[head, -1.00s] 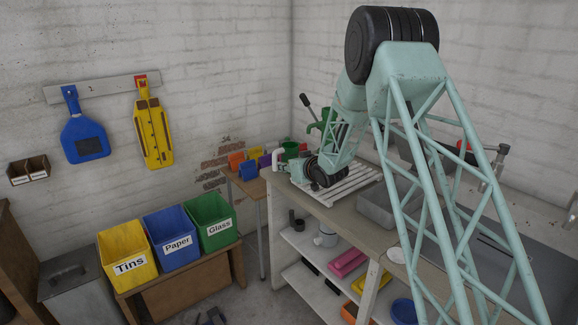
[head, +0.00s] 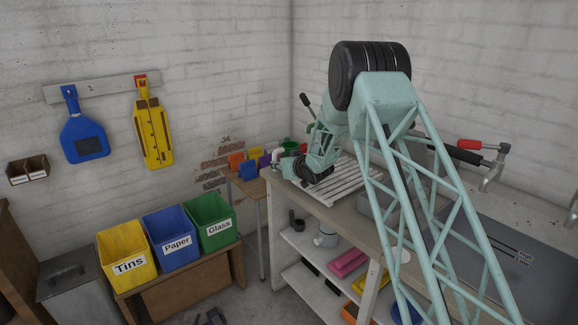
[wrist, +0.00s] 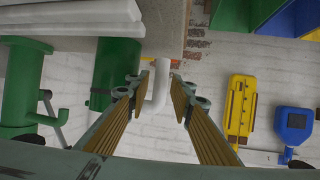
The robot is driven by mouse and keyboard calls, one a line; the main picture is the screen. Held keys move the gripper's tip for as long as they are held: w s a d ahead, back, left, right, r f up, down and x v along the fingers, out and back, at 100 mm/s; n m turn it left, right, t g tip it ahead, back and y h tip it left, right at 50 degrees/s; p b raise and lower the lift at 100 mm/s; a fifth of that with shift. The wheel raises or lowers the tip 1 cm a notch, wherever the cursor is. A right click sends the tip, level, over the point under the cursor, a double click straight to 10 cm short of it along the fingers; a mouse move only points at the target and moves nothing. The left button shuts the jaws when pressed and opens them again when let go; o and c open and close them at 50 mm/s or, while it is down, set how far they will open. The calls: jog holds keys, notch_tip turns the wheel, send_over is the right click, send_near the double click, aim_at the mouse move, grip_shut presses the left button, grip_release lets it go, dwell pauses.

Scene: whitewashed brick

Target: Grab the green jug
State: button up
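A dark green cylinder (wrist: 116,70), which looks like the green jug, is left of my gripper (wrist: 161,78) in the wrist view. The left finger overlaps its edge in the picture; I cannot tell whether they touch. My gripper is open, with its fingertips on either side of a curved white pipe-like thing (wrist: 157,88); nothing is visibly held. In the head view a green thing (head: 290,146), probably the same jug, shows just behind my gripper (head: 286,170) at the bench's far end. The jug's handle cannot be made out.
A green lever device (wrist: 20,90) stands at the left in the wrist view. A white slatted rack (head: 345,183) lies on the bench (head: 338,212). Coloured bins (head: 236,160) stand on a small table beyond. A red-handled clamp (head: 470,145) is at the right.

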aim_at(275, 156)
jog(key=shift+b+x, duration=0.5)
jog(key=shift+x, duration=2.05)
jog(key=shift+a+r, duration=0.1)
jog(key=shift+a, duration=0.05)
jog(key=shift+c, duration=0.5)
grip_shut()
jog(key=shift+r, duration=0.15)
jog(key=shift+r+p, duration=0.5)
jog(key=shift+r, duration=1.1)
jog(key=shift+s+r, duration=0.15)
jog(key=shift+s, duration=0.3)
jog(key=s+d, duration=0.2)
jog(key=s, duration=0.5)
jog(key=s+d+r+p, duration=0.1)
jog(key=s+d, duration=0.2)
jog(key=s, duration=0.4)
jog(key=shift+r, duration=0.15)
jog(key=shift+s, duration=0.1)
